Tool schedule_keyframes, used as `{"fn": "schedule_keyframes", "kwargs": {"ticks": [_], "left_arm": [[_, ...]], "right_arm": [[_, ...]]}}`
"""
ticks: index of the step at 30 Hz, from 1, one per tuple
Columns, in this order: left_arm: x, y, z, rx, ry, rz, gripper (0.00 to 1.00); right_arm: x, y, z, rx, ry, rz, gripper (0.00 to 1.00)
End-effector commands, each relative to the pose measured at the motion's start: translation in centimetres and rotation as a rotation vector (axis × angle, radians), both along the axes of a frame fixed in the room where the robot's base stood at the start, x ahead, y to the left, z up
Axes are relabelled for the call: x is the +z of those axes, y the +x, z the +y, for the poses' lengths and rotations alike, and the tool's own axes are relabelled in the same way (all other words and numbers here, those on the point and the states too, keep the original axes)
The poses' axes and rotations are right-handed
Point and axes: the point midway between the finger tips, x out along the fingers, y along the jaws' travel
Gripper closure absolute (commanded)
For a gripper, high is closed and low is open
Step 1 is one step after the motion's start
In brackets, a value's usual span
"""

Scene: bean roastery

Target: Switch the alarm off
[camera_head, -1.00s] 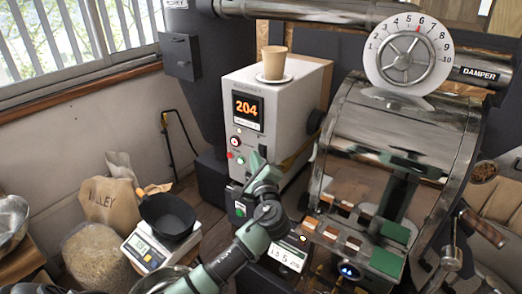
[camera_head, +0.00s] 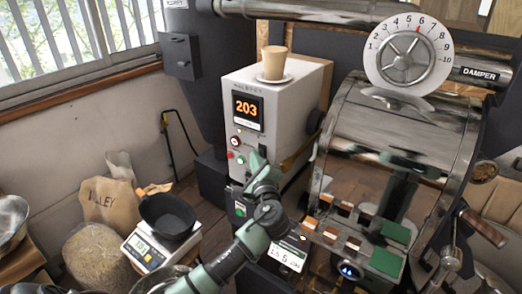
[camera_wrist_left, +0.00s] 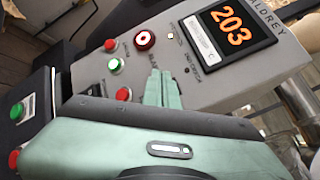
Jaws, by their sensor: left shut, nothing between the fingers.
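The pale roaster control box (camera_head: 285,100) stands in the middle of the head view. Its display (camera_head: 248,110) reads 203 in orange, also in the left wrist view (camera_wrist_left: 233,30). Left of the display in the wrist view are a red button with a dark and white ring (camera_wrist_left: 145,40), a red button (camera_wrist_left: 110,45), a green button (camera_wrist_left: 116,65) and another red button (camera_wrist_left: 123,94).
A cup (camera_head: 274,60) stands on a saucer on top of the box. The metal roaster drum (camera_head: 400,125) with a damper dial (camera_head: 407,54) is close on the right. A scale (camera_head: 150,250) with a black pan (camera_head: 167,214) and a sack (camera_head: 110,203) are at left.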

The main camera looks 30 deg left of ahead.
Motion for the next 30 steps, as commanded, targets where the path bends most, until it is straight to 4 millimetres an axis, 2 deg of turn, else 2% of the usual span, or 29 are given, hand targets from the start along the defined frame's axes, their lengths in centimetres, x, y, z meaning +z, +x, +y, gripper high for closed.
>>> {"fn": "schedule_keyframes", "kwargs": {"ticks": [8, 30], "left_arm": [[0.2, 0.8, -0.1, 0.0, -0.001, -0.001, 1.0], [0.2, 1.2, -0.1, 0.0, 0.0, 0.0, 1.0]], "right_arm": [[0.0, 0.0, 0.0, 0.0, 0.0, 0.0, 0.41], [0.0, 0.0, 0.0, 0.0, 0.0, 0.0, 0.41]]}}
